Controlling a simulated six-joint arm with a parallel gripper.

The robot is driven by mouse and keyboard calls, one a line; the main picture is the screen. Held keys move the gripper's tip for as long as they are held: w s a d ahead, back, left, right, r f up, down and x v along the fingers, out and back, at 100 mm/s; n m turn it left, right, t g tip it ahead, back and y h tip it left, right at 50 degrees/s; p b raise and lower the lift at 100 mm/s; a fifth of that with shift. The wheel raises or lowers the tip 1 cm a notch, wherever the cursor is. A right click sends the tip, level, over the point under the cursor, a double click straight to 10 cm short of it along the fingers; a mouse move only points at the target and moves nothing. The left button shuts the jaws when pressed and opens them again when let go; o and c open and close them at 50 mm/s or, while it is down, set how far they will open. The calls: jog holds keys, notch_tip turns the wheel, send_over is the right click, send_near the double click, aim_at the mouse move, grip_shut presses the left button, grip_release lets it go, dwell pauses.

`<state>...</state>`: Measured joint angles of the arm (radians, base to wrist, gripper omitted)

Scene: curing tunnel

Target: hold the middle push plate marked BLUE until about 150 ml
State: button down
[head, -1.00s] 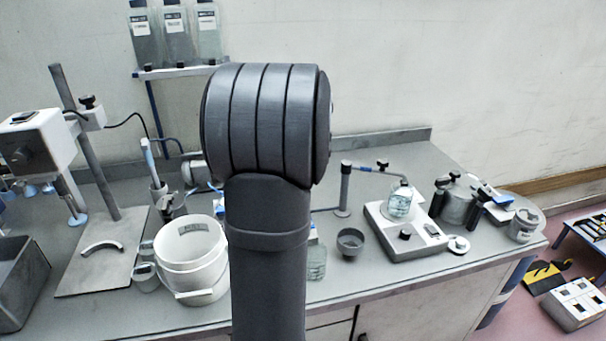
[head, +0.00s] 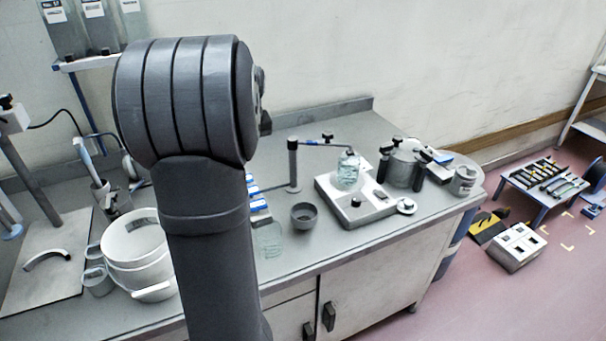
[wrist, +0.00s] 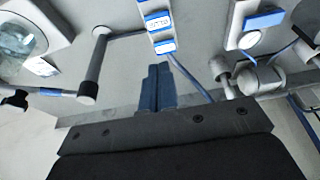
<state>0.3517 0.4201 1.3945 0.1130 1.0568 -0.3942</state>
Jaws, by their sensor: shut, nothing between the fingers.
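A white strip with a row of blue-and-white push plates (wrist: 158,23) shows at the top middle of the wrist view. The lettering on them is too small to read surely, so I cannot tell which one is marked BLUE. In the head view, blue-and-white plates (head: 257,196) show partly behind my arm. My gripper (wrist: 158,70) is shut and empty, its fingertips just below the lowest plate in the wrist view; I cannot tell whether they touch anything. My arm hides the gripper in the head view. A clear beaker (head: 270,240) stands on the bench near the plates.
A dark grey bowl (head: 304,215), a white hotplate (head: 356,212) with a glass vessel (head: 348,172), and a stand with a side arm (head: 293,165) are right of my arm. A white bucket (head: 138,250) stands left. Bench front between beaker and hotplate is mostly clear.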

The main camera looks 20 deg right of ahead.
jog(key=x, duration=0.8)
jog(key=s+x, duration=0.1)
jog(key=x, duration=0.4)
jog(key=shift+f, duration=0.6)
